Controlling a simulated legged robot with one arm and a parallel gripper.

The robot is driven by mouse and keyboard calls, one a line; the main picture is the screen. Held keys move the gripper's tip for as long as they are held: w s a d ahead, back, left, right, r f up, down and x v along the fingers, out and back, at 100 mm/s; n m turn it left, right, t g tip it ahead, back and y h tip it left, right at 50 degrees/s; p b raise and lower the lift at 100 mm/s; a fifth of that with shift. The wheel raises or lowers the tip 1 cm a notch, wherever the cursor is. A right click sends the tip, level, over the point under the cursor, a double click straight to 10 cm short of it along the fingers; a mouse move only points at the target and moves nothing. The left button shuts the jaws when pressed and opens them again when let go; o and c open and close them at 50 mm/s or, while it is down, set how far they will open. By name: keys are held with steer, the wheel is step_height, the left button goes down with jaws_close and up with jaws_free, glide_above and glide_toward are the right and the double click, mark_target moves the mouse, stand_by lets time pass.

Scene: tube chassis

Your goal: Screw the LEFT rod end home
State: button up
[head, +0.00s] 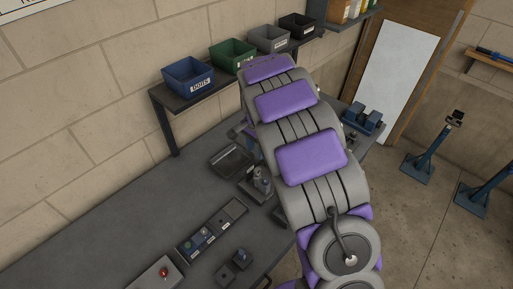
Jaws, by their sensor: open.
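I cannot make out the left rod end or a tube chassis in this view. A large grey and purple segmented body, apparently my own, fills the middle and hides part of the bench behind it. My gripper does not show. On the dark grey bench (110,222), a small grey upright fixture (262,183) stands close to the left side of that body. Whether it holds a rod end is too small to tell.
A shallow dark tray (232,160) and a long dark tray of small parts (200,238) lie on the bench. A box with a red button (163,272) is at the front. Blue bin (188,77) and green bin (232,54) sit on a shelf. Blue stands (425,160) occupy the right floor.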

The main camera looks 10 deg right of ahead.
mark_target(257, 168)
step_height(257, 168, down, 10)
steer(key=shift+s+d+f+b, duration=0.1)
steer(key=shift+f+b, duration=0.05)
steer(key=shift+b, duration=0.6)
steer(key=m+p, duration=0.2)
steer(key=m, duration=0.2)
steer(key=shift+m, duration=0.3)
steer(key=m+p, duration=0.1)
steer(key=m, duration=0.3)
steer(key=m+p, duration=0.1)
steer(key=m, duration=0.3)
steer(key=shift+m, duration=0.3)
steer(key=m, duration=0.4)
steer(key=shift+f+m, duration=0.1)
steer(key=shift+m, duration=0.3)
jaws_close()
